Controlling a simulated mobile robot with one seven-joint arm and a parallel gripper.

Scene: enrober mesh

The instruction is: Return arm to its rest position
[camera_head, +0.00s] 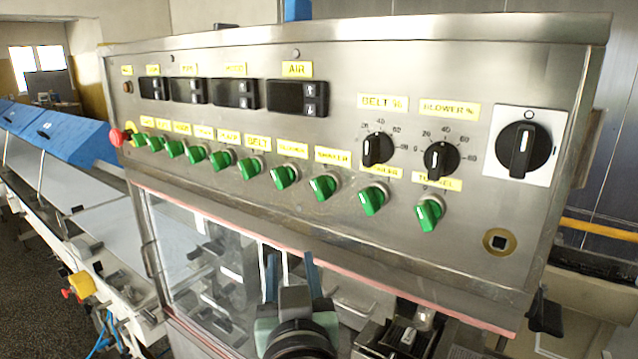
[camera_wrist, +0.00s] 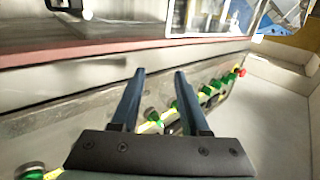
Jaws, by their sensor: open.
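My gripper (camera_head: 289,270) shows at the bottom middle of the head view, below the control panel (camera_head: 330,238) and in front of the clear window. Its two blue fingers point upward and stand apart with nothing between them. In the wrist view my gripper (camera_wrist: 158,76) is also open and empty. Beyond the fingers there, the panel's row of green knobs (camera_wrist: 153,115) and a dark red edge strip (camera_wrist: 100,50) show. I cannot tell the exact gap between fingertips and panel.
The steel panel carries several green switches (camera_head: 323,187), two black dials (camera_head: 441,159), a large black rotary switch (camera_head: 523,149) and a red button (camera_head: 117,137) at its left end. A conveyor with blue covers (camera_head: 75,140) runs along the left. Dark floor (camera_head: 30,310) shows at lower left.

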